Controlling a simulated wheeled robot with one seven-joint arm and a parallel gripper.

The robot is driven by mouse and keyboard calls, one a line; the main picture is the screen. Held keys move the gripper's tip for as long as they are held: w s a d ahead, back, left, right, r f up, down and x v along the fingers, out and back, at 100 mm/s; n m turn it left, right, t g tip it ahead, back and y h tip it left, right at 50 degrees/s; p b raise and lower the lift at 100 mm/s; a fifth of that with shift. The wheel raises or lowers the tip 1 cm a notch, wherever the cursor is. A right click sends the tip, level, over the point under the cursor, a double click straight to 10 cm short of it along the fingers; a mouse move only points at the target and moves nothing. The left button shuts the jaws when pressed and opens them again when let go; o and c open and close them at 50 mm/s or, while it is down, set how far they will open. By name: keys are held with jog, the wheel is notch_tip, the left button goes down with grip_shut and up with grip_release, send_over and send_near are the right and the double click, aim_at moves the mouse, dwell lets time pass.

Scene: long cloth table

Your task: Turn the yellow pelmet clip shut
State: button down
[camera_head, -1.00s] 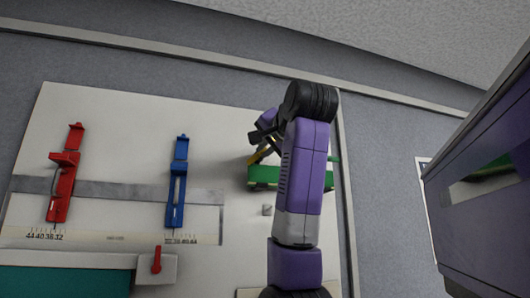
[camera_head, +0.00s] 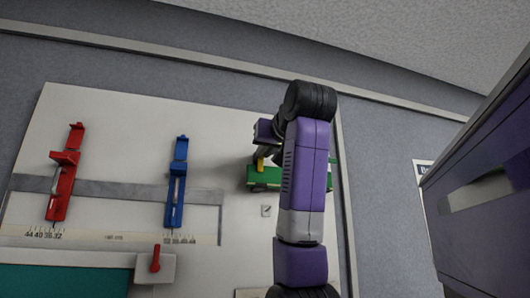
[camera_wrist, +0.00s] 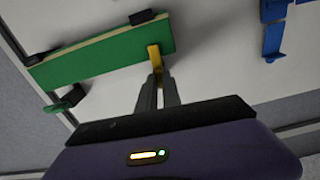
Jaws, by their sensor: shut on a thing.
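The yellow clip (camera_wrist: 154,54) sits at one end of the green pelmet (camera_wrist: 95,57) in the wrist view. My gripper (camera_wrist: 158,76) is shut on the yellow clip, with its two grey fingers close on either side. In the head view, the yellow clip (camera_head: 260,163) shows just under my gripper at the left end of the green pelmet (camera_head: 262,177). My purple arm hides the middle of the pelmet there. My fingertips are not clear in the head view.
A blue slider (camera_head: 177,182) and a red slider (camera_head: 63,182) are mounted on the white board (camera_head: 110,130) to the left. A red lever (camera_head: 156,258) sits below them. A small grey plate (camera_head: 266,211) is just below the pelmet. A dark-faced cabinet (camera_head: 480,190) stands close on the right.

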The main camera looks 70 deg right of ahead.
jog(key=shift+f+n, duration=0.15)
jog(key=shift+n, duration=0.25)
jog(key=c, duration=1.5)
grip_release()
jog(key=b+v, duration=0.4)
jog(key=v, duration=0.3)
jog(key=shift+s+a, duration=0.25)
jog(key=shift+s, duration=0.05)
